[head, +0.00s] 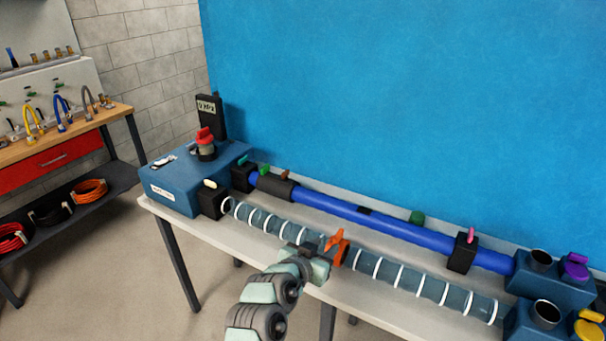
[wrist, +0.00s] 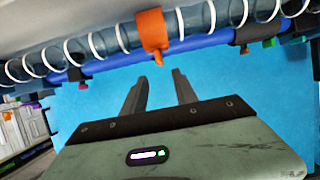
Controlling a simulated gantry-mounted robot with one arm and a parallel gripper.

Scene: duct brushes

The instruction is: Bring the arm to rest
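My arm reaches in from the bottom of the head view, and my gripper (head: 325,243) is at the front of the bench, just left of the orange clamp. In the wrist view my gripper (wrist: 160,85) has its two dark fingers apart, with nothing between them. The orange clamp (head: 338,248) sits around the clear ringed duct; it also shows in the wrist view (wrist: 152,30), just beyond the fingertips. I cannot tell from the head view whether the gripper touches it.
The clear duct (head: 400,277) and blue pipe (head: 360,222) run along the bench (head: 290,262). A blue box (head: 185,180) stands at the left end, blue blocks with open ports (head: 545,312) at the right. A workbench (head: 75,130) with hoses is far left. Floor is clear in front.

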